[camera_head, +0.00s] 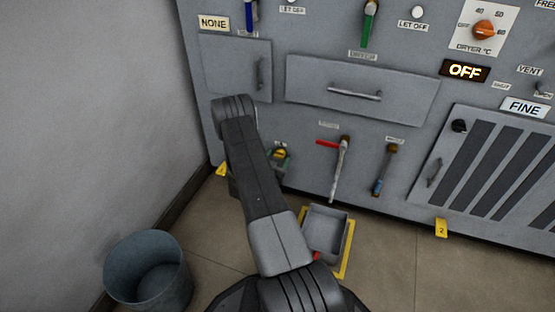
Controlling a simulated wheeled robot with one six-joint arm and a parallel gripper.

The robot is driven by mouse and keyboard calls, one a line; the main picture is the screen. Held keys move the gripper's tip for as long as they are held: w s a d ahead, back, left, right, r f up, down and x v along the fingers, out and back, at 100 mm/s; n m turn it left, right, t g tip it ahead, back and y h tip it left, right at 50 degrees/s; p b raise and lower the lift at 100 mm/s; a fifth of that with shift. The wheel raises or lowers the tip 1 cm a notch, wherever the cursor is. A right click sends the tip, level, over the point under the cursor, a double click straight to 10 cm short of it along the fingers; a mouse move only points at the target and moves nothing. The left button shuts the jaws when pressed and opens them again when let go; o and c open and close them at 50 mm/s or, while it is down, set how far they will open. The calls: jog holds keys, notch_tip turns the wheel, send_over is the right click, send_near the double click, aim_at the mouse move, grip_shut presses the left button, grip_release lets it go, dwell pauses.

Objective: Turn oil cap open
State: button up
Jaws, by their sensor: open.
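A small yellow-and-dark fitting with green around it (280,154) sits low on the grey panel, just right of my arm. It may be the oil cap, but it is too small to tell its shape or how far it is turned. My arm reaches up from the bottom of the view and bends near the small panel door. My gripper does not show; the arm hides it and part of the area left of the fitting.
A red-handled valve (329,143) and a brown-topped fitting (391,149) are right of it. Below stands a grey tray (347,238) inside yellow floor marking. A blue-grey bucket (120,270) stands by the left wall. A drawer (410,100) is above. Floor at right is clear.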

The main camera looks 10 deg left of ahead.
jog(key=s+a+p, duration=0.2)
jog(key=s+p, duration=0.1)
jog(key=s, duration=1)
jog(key=shift+s+a+p, duration=0.2)
jog(key=shift+a+p, duration=0.1)
jog(key=shift+p, duration=0.1)
jog(key=w+d+b, duration=0.2)
jog(key=w+b, duration=0.1)
jog(key=w, duration=1)
jog(key=shift+w+d+b, duration=0.3)
jog(key=shift+w, duration=0.05)
jog(key=shift+s, duration=0.1)
